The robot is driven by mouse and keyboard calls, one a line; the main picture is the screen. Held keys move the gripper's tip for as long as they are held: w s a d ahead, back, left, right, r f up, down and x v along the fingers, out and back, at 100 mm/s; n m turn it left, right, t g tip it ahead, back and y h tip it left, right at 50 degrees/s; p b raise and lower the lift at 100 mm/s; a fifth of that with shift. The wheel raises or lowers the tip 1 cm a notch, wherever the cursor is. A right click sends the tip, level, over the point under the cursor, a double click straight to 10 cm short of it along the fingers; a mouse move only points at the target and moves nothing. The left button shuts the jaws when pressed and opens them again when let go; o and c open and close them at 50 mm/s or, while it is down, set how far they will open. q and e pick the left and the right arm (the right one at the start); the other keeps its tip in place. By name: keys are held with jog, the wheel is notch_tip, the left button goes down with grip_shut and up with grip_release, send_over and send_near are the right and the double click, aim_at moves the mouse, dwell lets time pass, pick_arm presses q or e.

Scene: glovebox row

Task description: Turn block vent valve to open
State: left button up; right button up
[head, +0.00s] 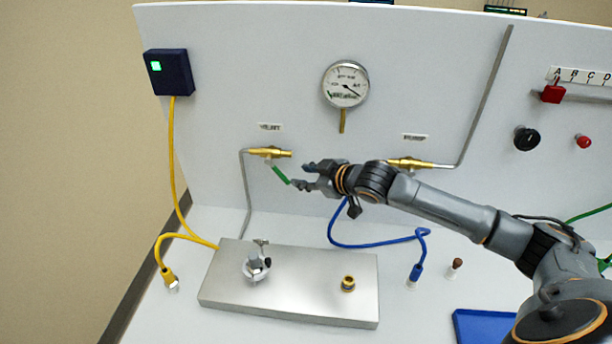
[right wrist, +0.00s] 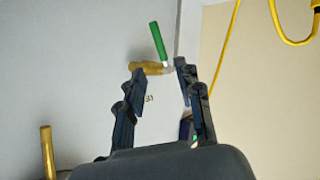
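A brass valve (head: 268,152) with a green lever (head: 281,175) sits on the upright panel under a small label I cannot read clearly. A grey pipe runs down from it towards the metal block (head: 225,292). The lever slants down and to the right in the head view. My right gripper (head: 301,175) is open, with its fingertips close to the lever's free end. In the right wrist view, the green lever (right wrist: 158,42) and brass valve body (right wrist: 150,69) show beyond the spread fingers (right wrist: 160,76), with nothing held. My left gripper is out of view.
A second brass valve (head: 412,163) sits right, partly behind my arm. A gauge (head: 345,84) hangs above. A blue hose (head: 375,244), yellow cable (head: 174,150), fitting (head: 257,265) on the block and blue tray (head: 480,328) are around. The panel stands close behind the gripper.

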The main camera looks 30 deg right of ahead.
aim_at(278, 172)
jog(key=shift+c, duration=0.4)
jog(key=shift+w+a+f, duration=0.1)
jog(key=shift+a+f, duration=0.05)
jog(key=shift+f, duration=0.05)
jog(key=c, duration=0.3)
jog(key=a+f+n+b, duration=0.1)
jog(key=f, duration=0.1)
jog(key=w+a+f+n+h+b, duration=0.1)
jog(key=f+n+b, duration=0.1)
jog(key=w+a+f+n+t+b, duration=0.1)
jog(key=f+b, duration=0.1)
jog(key=shift+w+a+f+h, duration=0.1)
jog(key=shift+a+f+h, duration=0.2)
jog(key=shift+h, duration=0.1)
grip_shut()
jog(key=a+f+n+t+h+b, duration=0.3)
jog(key=a+n+h+b, duration=0.5)
jog(key=h+b, duration=0.2)
jog(key=w+d+r+p, duration=0.2)
jog(key=w+d+p, duration=0.2)
jog(key=w+d, duration=0.2)
jog(key=shift+w+d+g, duration=0.3)
jog(key=shift+d, duration=0.15)
